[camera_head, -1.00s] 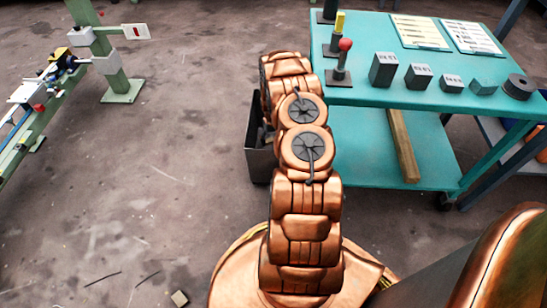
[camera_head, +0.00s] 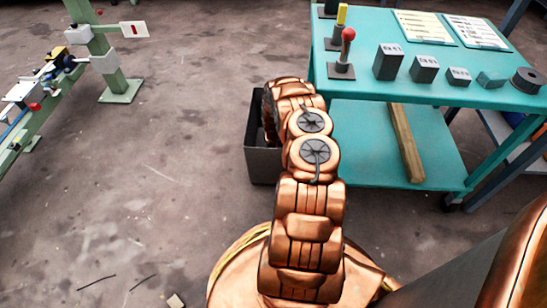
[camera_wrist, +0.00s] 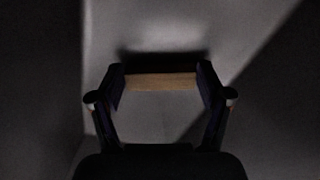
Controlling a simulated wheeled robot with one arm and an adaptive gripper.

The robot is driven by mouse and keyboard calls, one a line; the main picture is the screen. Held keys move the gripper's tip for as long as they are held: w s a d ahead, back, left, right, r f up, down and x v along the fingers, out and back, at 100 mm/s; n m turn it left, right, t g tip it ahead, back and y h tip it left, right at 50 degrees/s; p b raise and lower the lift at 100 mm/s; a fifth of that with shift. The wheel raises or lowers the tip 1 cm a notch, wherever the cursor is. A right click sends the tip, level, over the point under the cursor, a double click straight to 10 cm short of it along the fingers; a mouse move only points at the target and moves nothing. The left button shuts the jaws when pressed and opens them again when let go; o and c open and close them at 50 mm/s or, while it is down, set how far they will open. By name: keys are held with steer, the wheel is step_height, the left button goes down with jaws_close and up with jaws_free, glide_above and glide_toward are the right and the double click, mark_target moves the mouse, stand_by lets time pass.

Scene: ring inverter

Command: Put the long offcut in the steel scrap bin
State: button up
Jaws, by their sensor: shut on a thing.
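My gripper (camera_wrist: 160,84) is shut on a tan wooden offcut (camera_wrist: 161,81), which spans the gap between its fingertips in the wrist view. A dark shadow lies on the pale grey surface just behind the offcut; I cannot tell whether they touch. A dark grey open-topped bin (camera_head: 263,163) stands on the floor in the head view, left of the teal table. My arm reaches over it and hides its right part. The gripper and the held offcut are hidden behind my arm in the head view.
The teal table (camera_head: 440,88) at right carries dark blocks, a red-knobbed post (camera_head: 346,52) and papers. A long wooden beam (camera_head: 406,145) lies on its lower shelf. A small wooden piece (camera_head: 176,300) lies on the floor.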

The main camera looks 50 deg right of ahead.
steer(key=shift+f, duration=0.15)
steer(key=o, duration=0.8)
steer(key=shift+o, duration=0.2)
step_height(320, 180, up, 12)
steer(key=p, duration=0.4)
steer(key=shift+r+p, duration=0.2)
steer(key=shift+p, duration=0.15)
